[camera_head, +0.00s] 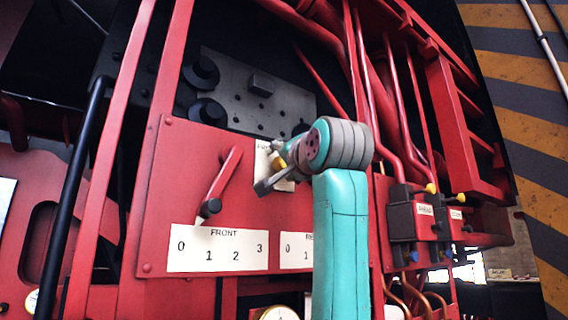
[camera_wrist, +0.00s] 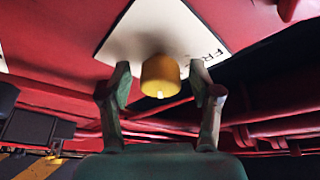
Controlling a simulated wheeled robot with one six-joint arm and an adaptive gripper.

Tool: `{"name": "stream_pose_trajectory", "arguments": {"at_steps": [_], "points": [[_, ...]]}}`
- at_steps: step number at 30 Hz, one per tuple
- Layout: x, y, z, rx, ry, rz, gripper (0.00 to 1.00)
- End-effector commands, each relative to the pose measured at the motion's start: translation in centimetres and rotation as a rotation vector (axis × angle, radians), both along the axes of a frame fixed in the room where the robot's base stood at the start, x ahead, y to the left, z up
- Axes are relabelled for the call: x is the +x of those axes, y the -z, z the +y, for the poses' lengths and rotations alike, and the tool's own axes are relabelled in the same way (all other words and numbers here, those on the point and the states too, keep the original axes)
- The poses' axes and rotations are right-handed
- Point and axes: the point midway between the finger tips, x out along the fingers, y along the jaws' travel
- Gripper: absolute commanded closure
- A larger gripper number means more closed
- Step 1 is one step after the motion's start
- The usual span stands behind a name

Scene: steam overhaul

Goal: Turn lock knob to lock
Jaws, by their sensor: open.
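The lock knob is a small yellow cylinder (camera_wrist: 160,75) with a pale mark on its end. It sticks out from a white label plate (camera_wrist: 165,28) on the red panel. In the head view a bit of yellow (camera_head: 281,163) shows beside my gripper (camera_head: 272,172), in front of the white plate (camera_head: 262,158). My gripper (camera_wrist: 161,82) is open, with one finger on each side of the knob. Small gaps seem to remain between fingers and knob. The plate's lettering is only partly readable, and my wrist hides part of it in the head view.
A red lever (camera_head: 222,185) with a black end stands left of my gripper, above the FRONT scale (camera_head: 218,248). A second scale (camera_head: 296,250) is partly behind my arm. Red pipes (camera_head: 362,90) and black valve blocks (camera_head: 415,215) with yellow knobs are at right.

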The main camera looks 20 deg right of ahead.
Motion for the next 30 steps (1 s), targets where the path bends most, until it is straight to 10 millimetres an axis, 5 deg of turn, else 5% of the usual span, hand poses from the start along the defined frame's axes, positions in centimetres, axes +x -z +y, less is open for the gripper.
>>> {"name": "stream_pose_trajectory", "arguments": {"at_steps": [5, 18, 30], "points": [[-1.5, 0.3, 0.0, 0.000, 0.000, -0.003, 0.37], [-9.4, 2.1, -0.3, 0.000, 0.001, -0.003, 0.37], [-11.6, 2.7, -0.4, 0.000, 0.001, 0.001, 0.37]]}}
